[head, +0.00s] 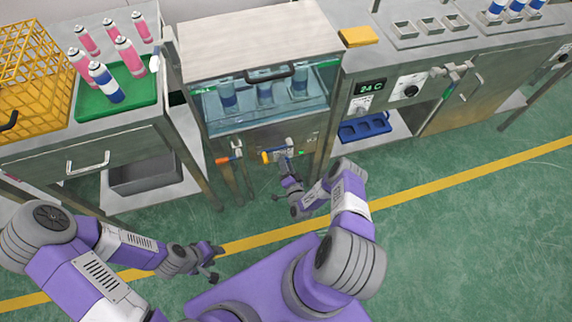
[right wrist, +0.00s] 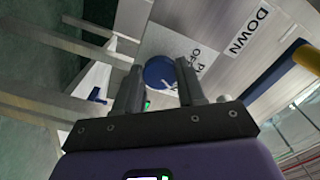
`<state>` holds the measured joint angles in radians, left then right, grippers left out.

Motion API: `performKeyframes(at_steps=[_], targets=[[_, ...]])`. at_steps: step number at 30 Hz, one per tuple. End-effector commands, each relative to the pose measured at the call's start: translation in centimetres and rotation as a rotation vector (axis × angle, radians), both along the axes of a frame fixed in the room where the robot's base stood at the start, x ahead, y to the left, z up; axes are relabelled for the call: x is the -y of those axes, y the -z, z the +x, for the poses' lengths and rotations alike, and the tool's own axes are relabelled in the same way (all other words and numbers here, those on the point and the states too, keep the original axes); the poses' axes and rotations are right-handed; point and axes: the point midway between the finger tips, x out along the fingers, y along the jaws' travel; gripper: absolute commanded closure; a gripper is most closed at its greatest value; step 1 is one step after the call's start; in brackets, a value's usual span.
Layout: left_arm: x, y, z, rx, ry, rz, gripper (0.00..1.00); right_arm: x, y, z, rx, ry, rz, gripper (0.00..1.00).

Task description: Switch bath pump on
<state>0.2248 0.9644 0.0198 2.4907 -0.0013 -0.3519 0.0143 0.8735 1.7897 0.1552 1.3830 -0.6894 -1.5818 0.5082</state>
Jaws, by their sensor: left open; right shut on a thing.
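The water bath (head: 275,128) stands in the middle of the head view, with its clear tank above a grey front panel. In the right wrist view a round blue knob (right wrist: 160,72) sits on that panel beside a partly hidden white label (right wrist: 193,52). My right gripper (right wrist: 160,80) has its fingers on either side of the knob and is shut on it. In the head view my right gripper (head: 287,172) is at the panel and hides the knob. My left gripper (head: 214,262) is open and empty, low over the floor, away from the bath.
An orange-ended lever (head: 228,159) and a yellow-ended lever (head: 268,156) stick out from the bath front near my right gripper. A green tray (head: 120,104) with pink cans is at left. A blue tray (head: 365,127) lies at right. The green floor in front is clear.

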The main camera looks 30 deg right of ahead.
Motion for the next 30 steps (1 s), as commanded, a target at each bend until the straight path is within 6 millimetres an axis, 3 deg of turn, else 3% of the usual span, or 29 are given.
performKeyframes(at_steps=[7,8,12,22,30], targets=[[0.0,0.0,0.0,0.000,0.000,0.000,0.57,-0.3,0.2,-0.2,-0.007,-0.003,0.007,0.91],[0.0,0.0,0.0,0.000,0.000,0.000,0.57,-0.3,0.2,-0.2,-0.007,-0.003,0.006,0.56],[0.0,0.0,0.0,0.000,0.000,0.000,0.57,-0.2,0.2,-0.1,-0.004,-0.003,0.004,0.35],[0.0,-0.2,0.0,0.000,0.000,0.000,0.57,-0.2,0.1,-0.4,-0.004,-0.001,0.002,0.35],[0.0,-1.7,0.0,0.000,0.000,0.000,0.57,-1.1,-0.1,-4.5,-0.006,-0.001,0.002,0.35]])
